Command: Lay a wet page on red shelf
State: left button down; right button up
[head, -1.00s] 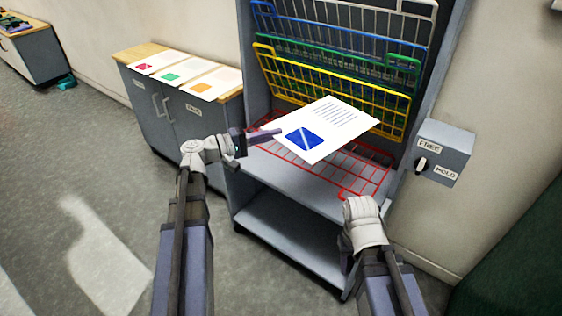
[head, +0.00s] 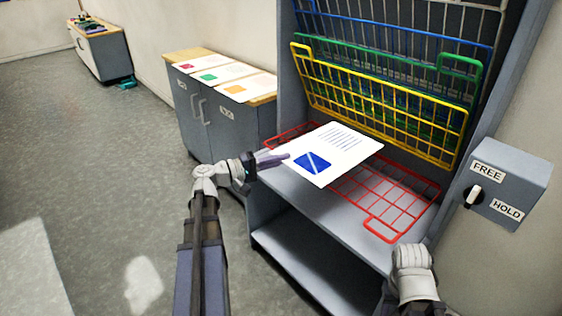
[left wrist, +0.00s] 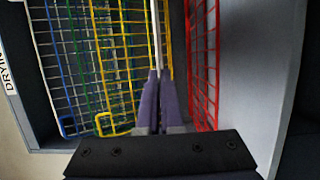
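A white page (head: 345,148) with a blue square and printed lines is held out flat over the red wire shelf (head: 385,200). My left gripper (head: 278,158) is shut on the page's left edge. In the left wrist view, the closed purple fingers (left wrist: 157,100) pinch the page (left wrist: 157,40), seen edge-on between the yellow rack and the red shelf (left wrist: 203,60). A gap shows there between page and red shelf. My right arm's wrist (head: 412,270) is at the lower right; its fingers are hidden.
Yellow (head: 385,110), green (head: 460,75) and blue wire shelves are tilted up behind the red one. A grey box (head: 508,182) with a FREE/HOLD switch is on the right. A cabinet (head: 215,125) with several pages on top stands at left.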

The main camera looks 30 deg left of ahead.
pick_arm(q)
jog(key=shift+w+d+f+b, duration=0.4)
jog(key=shift+w+f+b, duration=0.75)
jog(key=shift+f+b, duration=0.55)
jog(key=shift+w+d+f+b, duration=0.45)
jog(key=shift+w+f+b, duration=0.7)
jog(key=shift+f+b, duration=0.5)
jog(key=shift+w+d+f+b, duration=0.4)
jog(key=shift+w+f+b, duration=0.75)
jog(key=shift+f+b, duration=0.55)
jog(key=shift+f, duration=0.1)
jog(key=c, duration=1)
grip_release()
jog(key=shift+o, duration=0.4)
jog(key=o, duration=0.8)
jog(key=shift+c, duration=0.2)
jog(key=shift+f, duration=0.15)
